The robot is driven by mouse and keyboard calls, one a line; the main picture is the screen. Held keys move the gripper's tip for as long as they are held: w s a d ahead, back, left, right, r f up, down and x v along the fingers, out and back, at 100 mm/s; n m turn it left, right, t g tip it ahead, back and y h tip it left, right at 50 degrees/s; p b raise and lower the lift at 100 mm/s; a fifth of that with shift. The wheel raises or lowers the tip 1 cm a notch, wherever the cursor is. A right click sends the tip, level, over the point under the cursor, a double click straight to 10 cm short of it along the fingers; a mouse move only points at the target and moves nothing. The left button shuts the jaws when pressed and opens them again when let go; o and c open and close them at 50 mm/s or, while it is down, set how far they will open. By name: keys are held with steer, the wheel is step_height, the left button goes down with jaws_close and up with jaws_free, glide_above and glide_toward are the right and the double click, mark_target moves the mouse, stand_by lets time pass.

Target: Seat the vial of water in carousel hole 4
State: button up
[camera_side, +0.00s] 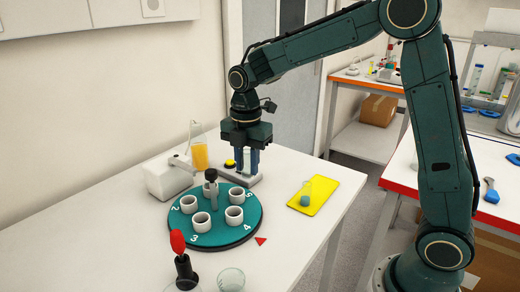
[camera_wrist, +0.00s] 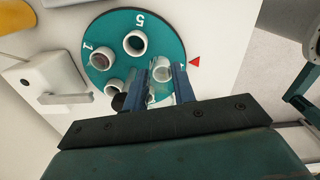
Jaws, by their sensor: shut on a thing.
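My gripper (camera_side: 247,165) is shut on a clear vial (camera_side: 245,158), which it holds roughly upright in the air. In the wrist view the vial (camera_wrist: 159,84) is between my two fingers (camera_wrist: 165,84), with a white cup (camera_wrist: 162,66) just beyond its end. The teal carousel (camera_side: 248,238) lies below, with several white cups around a dark-topped centre post. The cup by number 4 (camera_side: 234,216) is at its front right, near a red triangle (camera_side: 261,240). The wrist view cannot settle whether the vial touches the cup; the side view shows it raised.
A yellow pad (camera_side: 325,188) with a small teal-ended item (camera_side: 306,200) lies to the right. A red-topped tool (camera_side: 178,243) and a glass beaker (camera_side: 231,280) are in front.

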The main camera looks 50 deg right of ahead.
mark_target(233, 202)
steer(key=a+f, duration=0.1)
steer(key=a, duration=0.4)
steer(key=shift+a+f+n, duration=0.35)
steer(key=shift+a+n, duration=0.05)
steer(key=shift+s+f, duration=0.1)
steer(key=shift+f, duration=0.2)
steer(key=shift+f, duration=1.95)
steer(key=shift+f, duration=0.8)
steer(key=shift+r, duration=0.5)
steer(key=shift+f, duration=0.5)
stand_by(1.0)
steer(key=shift+r, duration=0.5)
steer(key=shift+f, duration=0.65)
stand_by(0.9)
